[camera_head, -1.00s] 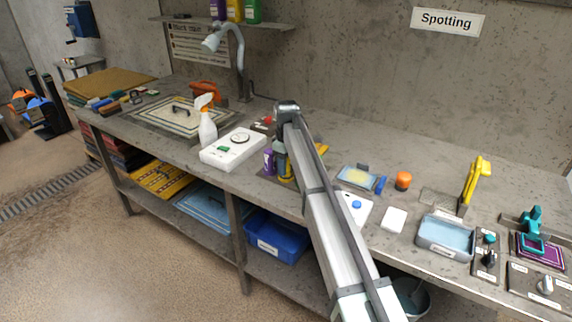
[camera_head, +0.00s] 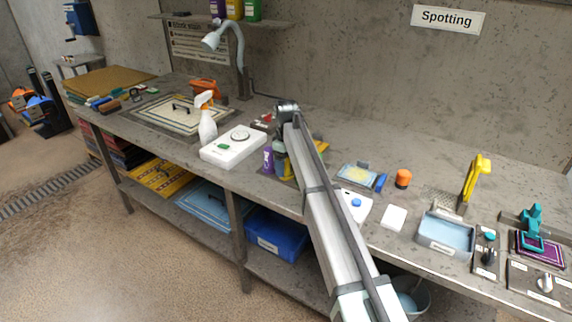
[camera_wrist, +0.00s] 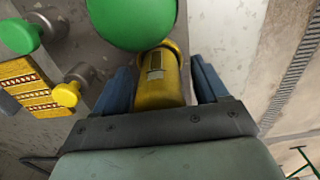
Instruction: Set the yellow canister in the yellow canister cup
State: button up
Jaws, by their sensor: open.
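In the wrist view the yellow canister (camera_wrist: 158,88), with a dark label, stands between the two blue fingers of my gripper (camera_wrist: 160,70). The gripper is open, with a small gap showing on at least the right side. I cannot make out the yellow canister cup for certain.
A purple canister (camera_head: 268,160) stands just left of my arm, near a white scale-like box (camera_head: 233,147). A spray bottle (camera_head: 207,122) is further left. Right of the arm are an orange-capped jar (camera_head: 403,178) and a blue tray (camera_head: 447,236). The bench's back strip is fairly clear.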

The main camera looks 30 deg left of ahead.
notch_tip(320, 180, up, 14)
jog(key=shift+f, duration=0.1)
dwell(0.5)
dwell(0.6)
